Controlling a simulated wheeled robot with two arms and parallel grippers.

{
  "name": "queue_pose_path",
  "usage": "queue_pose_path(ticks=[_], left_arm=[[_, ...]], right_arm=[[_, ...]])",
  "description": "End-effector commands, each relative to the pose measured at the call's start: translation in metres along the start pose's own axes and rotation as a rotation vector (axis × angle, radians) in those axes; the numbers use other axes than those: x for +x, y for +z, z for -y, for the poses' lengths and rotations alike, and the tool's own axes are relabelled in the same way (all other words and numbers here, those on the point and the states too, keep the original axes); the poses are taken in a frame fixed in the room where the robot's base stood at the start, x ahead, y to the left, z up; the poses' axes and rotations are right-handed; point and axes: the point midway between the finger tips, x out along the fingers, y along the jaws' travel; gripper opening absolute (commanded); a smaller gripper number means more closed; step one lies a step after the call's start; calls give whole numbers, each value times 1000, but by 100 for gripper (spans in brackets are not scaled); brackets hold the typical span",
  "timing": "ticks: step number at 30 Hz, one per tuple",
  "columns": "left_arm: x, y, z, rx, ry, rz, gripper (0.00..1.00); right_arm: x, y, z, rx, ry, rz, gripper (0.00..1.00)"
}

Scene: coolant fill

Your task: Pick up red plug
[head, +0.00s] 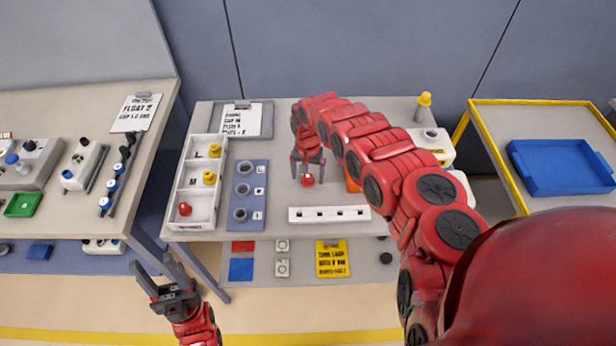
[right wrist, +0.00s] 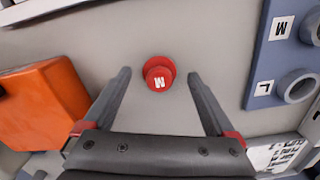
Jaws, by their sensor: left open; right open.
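A red plug (head: 308,180) marked with a letter stands on the bare grey table top, right of the blue socket block. In the right wrist view the red plug (right wrist: 158,73) sits between and slightly beyond the open fingertips, apart from both. My right gripper (head: 307,166) is open and points down over the plug; its fingers (right wrist: 160,76) also show in the right wrist view. Another red plug (head: 184,209) sits in the lower compartment of the white tray. My left gripper (head: 157,276) is open and empty, in front of the table at the lower left.
A white tray (head: 193,222) holds yellow plugs in its other compartments. The blue block (head: 249,215) has several sockets. A white strip (head: 329,214) lies in front. An orange object (right wrist: 41,104) stands near my right gripper. A clipboard (head: 241,119) lies behind.

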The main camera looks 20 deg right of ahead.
Motion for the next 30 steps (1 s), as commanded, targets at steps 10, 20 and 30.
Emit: queue_pose_path(ticks=[10,20,30], left_arm=[[2,0,0,0,0,0,50],[2,0,0,0,0,-1,50],[2,0,0,0,0,0,50]], right_arm=[[9,0,0,1,1,-3,90],[9,0,-1,1,1,-2,46],[9,0,-1,1,1,-2,0]])
